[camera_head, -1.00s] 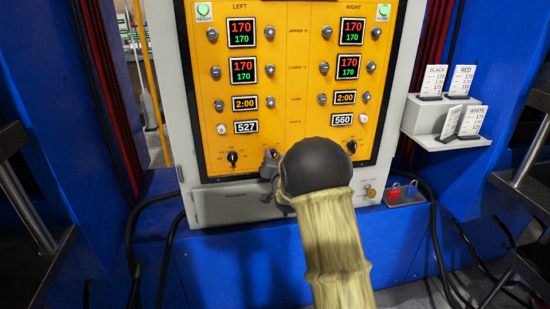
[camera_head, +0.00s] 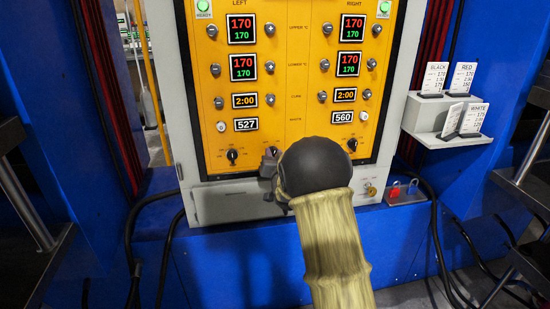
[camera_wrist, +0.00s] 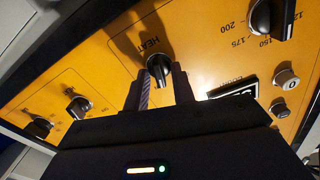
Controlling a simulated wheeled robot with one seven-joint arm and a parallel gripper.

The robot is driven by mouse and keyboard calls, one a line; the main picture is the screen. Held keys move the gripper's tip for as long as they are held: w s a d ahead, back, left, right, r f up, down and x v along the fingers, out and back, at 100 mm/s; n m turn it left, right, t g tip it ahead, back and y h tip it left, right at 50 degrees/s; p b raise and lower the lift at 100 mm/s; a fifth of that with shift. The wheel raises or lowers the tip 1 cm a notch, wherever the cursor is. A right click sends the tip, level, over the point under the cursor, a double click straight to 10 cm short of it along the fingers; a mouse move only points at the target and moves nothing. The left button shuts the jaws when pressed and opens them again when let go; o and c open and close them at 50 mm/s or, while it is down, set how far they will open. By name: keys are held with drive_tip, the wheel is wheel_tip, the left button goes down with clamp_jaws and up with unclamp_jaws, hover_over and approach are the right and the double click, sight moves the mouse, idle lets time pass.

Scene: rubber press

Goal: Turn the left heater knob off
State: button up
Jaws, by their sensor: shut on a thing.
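The left heater knob (camera_wrist: 158,66) is a black pointer knob under the word HEAT in the wrist view. It sits on the yellow control panel (camera_wrist: 105,62). The two fingers of my gripper (camera_wrist: 160,80) stand one on each side of the knob and are shut on it. In the head view my gripper (camera_head: 270,167) is at the panel's bottom edge, right of another black knob (camera_head: 232,155). My dark wrist and tan forearm hide part of the lower panel there. The exact pointer setting is too small to read.
A card shelf (camera_head: 450,125) is at the right. Red and blue padlocks (camera_head: 404,191) are below the panel's right side. Black cables (camera_head: 437,230) hang nearby.

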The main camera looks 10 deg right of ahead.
drive_tip(key=n+b, duration=0.2)
drive_tip(key=n, duration=0.2)
drive_tip(key=shift+f, duration=0.2)
drive_tip(key=shift+a+r+n+b, duration=0.15)
drive_tip(key=shift+n+b, duration=0.9)
drive_tip(key=shift+n, duration=0.65)
drive_tip(key=o, duration=0.7)
drive_tip(key=shift+c, duration=0.2)
drive_tip(key=shift+s, duration=0.15)
drive_tip(key=s, duration=1.7)
